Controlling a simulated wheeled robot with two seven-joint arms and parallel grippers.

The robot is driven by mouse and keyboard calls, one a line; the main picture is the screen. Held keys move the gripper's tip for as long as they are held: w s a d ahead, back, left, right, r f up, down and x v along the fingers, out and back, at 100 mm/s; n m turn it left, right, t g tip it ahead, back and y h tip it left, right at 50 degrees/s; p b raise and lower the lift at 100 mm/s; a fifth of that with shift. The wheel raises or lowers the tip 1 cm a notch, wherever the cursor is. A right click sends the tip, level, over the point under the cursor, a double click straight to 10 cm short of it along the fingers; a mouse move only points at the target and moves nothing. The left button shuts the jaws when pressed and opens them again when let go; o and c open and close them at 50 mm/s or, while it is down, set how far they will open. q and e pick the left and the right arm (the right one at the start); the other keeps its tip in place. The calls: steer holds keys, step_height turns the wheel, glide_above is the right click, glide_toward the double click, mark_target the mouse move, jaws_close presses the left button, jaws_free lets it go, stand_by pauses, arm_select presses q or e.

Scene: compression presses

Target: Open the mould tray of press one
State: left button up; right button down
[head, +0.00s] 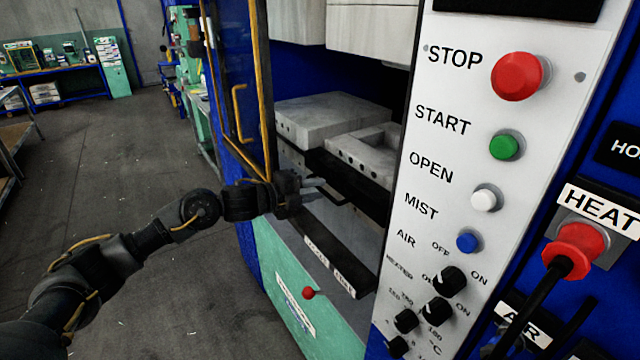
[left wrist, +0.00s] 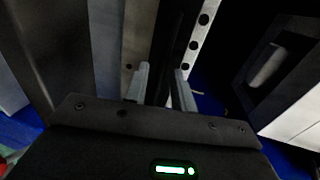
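Press one fills the middle of the head view. Its grey metal mould block (head: 365,147) shows in the opening, with a hollow in its top and a row of holes in its front face. A thin dark handle (head: 338,196) sticks out below it. My left gripper (head: 314,184) is at the near end of this handle. In the left wrist view the two pale fingers (left wrist: 162,88) stand apart with a dark strip between them. I cannot tell whether they touch it. My right gripper is in neither view.
The control panel (head: 480,150) with STOP, START and OPEN buttons stands close on the right. An open door with a yellow handle (head: 240,113) is left of the opening. A dark ledge (head: 335,255) lies below. The floor at left is clear.

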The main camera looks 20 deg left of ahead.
arm_select(q)
steer(key=shift+x, duration=1)
steer(key=shift+s, duration=0.1)
jaws_close()
